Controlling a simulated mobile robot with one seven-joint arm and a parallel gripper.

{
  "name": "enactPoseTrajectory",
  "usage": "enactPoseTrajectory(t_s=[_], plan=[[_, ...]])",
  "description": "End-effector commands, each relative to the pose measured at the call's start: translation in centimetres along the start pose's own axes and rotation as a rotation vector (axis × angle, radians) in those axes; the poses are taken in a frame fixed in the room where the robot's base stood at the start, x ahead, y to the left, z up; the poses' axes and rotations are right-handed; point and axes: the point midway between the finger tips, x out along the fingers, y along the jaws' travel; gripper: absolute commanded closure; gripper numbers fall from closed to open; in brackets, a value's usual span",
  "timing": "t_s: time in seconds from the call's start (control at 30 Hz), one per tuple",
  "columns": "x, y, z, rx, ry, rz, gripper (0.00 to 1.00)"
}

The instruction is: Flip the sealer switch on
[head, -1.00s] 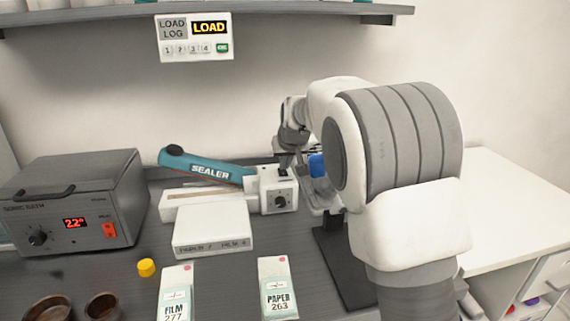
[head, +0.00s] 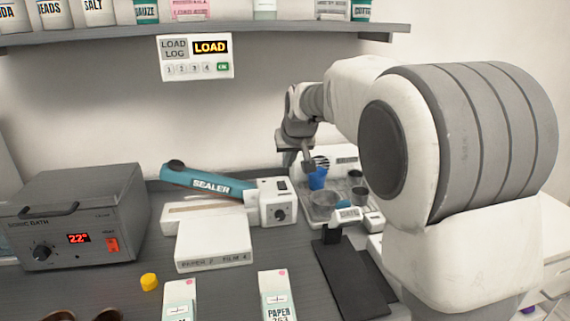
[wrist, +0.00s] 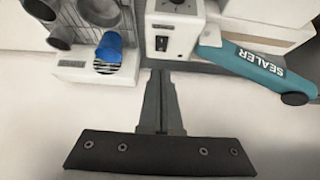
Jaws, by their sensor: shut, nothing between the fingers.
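The sealer has a teal lever arm (head: 212,183), marked SEALER, and a white end box (head: 272,204) with a dark knob on its front. In the head view my gripper (head: 306,165) hangs above and right of the box, apart from the switch. Which way the switch is tipped is too small to tell.
A rack with a blue cup (head: 317,178) and several grey cups stands right of the sealer. A white paper and film box (head: 215,243) lies in front. A sonic bath (head: 75,215) is at left. A shelf (head: 200,36) and load log panel (head: 196,58) are above.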

Motion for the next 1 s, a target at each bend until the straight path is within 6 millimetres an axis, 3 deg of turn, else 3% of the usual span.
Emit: enactPoseTrajectory(t_s=[0.1, 0.3, 0.83, 1.0], plan=[[-2.1, -0.1, 0.4, -0.001, 0.003, -0.001, 1.00], [-4.0, -0.1, 1.0, -0.001, 0.000, 0.000, 1.00], [-5.1, 0.2, 1.3, 0.003, -0.001, 0.000, 1.00], [-9.1, 1.6, 3.0, 0.032, -0.017, 0.001, 1.00]])
